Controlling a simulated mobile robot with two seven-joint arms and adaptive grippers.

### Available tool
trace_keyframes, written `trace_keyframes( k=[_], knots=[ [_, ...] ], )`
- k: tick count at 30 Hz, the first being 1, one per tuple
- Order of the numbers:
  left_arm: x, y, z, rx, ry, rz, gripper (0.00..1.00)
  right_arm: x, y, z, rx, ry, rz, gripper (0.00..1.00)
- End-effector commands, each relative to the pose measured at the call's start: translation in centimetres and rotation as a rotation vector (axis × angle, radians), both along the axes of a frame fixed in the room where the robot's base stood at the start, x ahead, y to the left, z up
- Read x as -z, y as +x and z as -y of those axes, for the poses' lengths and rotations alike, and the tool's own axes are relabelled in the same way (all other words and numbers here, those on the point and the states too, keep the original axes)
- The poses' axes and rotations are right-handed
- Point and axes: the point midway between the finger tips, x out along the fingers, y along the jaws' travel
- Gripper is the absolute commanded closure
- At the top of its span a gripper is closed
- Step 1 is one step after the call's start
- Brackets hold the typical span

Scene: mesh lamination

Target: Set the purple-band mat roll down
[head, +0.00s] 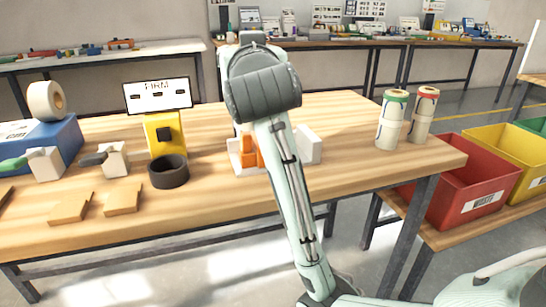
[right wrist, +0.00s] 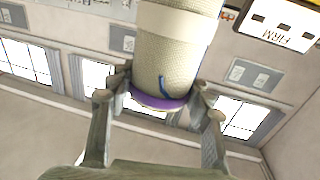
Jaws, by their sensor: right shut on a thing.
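The purple-band mat roll (right wrist: 172,55) shows in the right wrist view as a pale woven cylinder with a purple band at its near end and a small blue mark. My right gripper (right wrist: 160,100) is shut on it, one finger on each side of the banded end. In the head view my right arm rises over the middle of the workbench (head: 350,190) and hides its gripper and the roll. Whether the roll touches anything cannot be told. My left gripper is in neither view.
A green-band roll (head: 391,120) and a red-band roll (head: 422,114) stand at the bench's right. A yellow device with a FIRM sign (head: 157,96), a dark ring (head: 168,172) and wooden blocks (head: 123,198) lie left. A white-and-orange fixture (head: 248,155) is partly hidden. Red bin (head: 465,185) stands right.

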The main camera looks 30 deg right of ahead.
Motion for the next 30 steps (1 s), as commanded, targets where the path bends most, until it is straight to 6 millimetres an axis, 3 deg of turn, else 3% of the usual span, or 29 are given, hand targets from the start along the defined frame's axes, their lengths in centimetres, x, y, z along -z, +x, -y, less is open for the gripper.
trace_keyframes(
  k=[5, 19, 25, 30],
  knots=[
    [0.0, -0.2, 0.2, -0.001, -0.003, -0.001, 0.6, 0.6, 0.0, 1.0, 0.005, -0.001, -0.002, 1.0],
    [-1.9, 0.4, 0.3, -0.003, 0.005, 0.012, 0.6, 6.3, 2.1, 10.2, 0.005, -0.002, -0.003, 1.0],
    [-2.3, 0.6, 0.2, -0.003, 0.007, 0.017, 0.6, 7.3, 2.4, 11.5, 0.002, -0.001, 0.0, 1.0],
    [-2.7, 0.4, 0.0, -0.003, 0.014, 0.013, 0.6, 10.0, 2.4, 11.5, 0.002, -0.001, -0.004, 1.0]
  ],
)
